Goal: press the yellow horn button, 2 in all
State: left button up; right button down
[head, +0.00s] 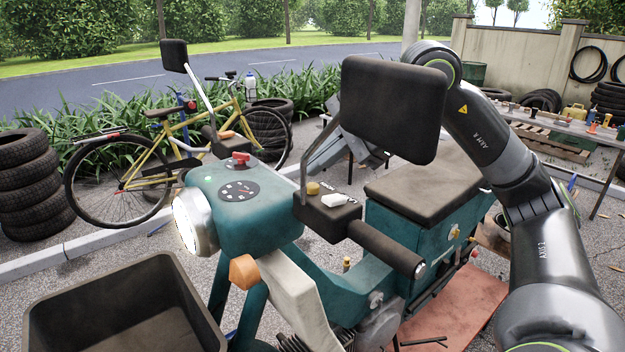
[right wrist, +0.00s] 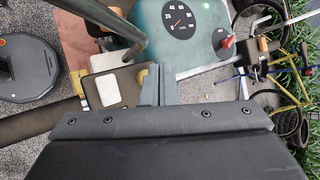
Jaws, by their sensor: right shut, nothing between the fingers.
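The yellow horn button (head: 313,188) is a small round knob on the dark switch box (head: 328,214), on the near handlebar of a teal scooter. In the right wrist view the button (right wrist: 142,77) shows partly, just left of my fingers, which cover some of it. My right gripper (head: 311,168) is shut and empty, behind the mirror stem and above the button in the head view. Its fingers also show in the right wrist view (right wrist: 160,73). I cannot tell whether the fingertips touch the button. My left gripper is not in view.
A white switch (head: 334,200) sits beside the button. The black mirror (head: 393,108) and its stem stand in front of my right gripper. The dark grip (head: 385,248), red switch (head: 240,158) and gauge (head: 238,191) are close by. A dark bin (head: 120,300) stands at the lower left.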

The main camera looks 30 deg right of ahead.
aim_at(320, 192)
notch_tip(320, 192, up, 5)
jog(key=p, duration=0.4)
dwell(0.5)
dwell(0.5)
